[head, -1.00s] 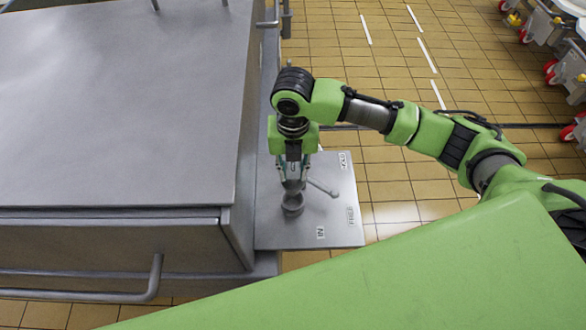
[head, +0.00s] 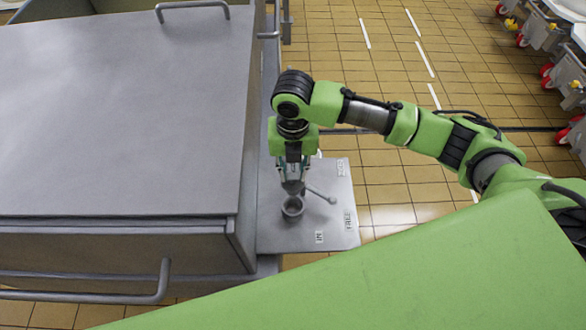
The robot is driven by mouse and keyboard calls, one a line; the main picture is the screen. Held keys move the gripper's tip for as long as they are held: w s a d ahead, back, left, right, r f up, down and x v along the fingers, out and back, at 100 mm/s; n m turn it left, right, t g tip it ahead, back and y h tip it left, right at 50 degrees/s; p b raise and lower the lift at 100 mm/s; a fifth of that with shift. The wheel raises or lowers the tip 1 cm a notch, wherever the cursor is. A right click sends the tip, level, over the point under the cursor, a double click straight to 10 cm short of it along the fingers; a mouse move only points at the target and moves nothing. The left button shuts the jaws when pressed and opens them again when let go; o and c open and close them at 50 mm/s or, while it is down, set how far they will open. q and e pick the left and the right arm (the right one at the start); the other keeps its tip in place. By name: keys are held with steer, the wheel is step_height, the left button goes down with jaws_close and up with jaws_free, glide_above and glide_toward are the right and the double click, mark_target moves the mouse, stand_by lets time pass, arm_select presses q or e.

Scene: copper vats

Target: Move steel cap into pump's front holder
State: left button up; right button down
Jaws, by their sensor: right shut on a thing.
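My right gripper (head: 292,184) points down over the grey metal plate that juts out beside the big steel vat. It is shut on a small grey piece, which I take to be the steel cap (head: 293,189); the fingers hide most of it. Just below it, a round, open grey cup or ring (head: 292,208) stands on the plate, likely a pump holder. The cap looks just above the ring's far rim; I cannot tell whether they touch. My left gripper is not in view.
The plate (head: 335,232) bears labels, "IN" and "FREE" among them, and a lever with a round knob (head: 331,200) beside the ring. The steel vat (head: 120,110) fills the left side. Tiled floor (head: 390,190) is clear to the right; wheeled carts (head: 560,60) stand top right.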

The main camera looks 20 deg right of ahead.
steer(key=shift+r+p, duration=1.1)
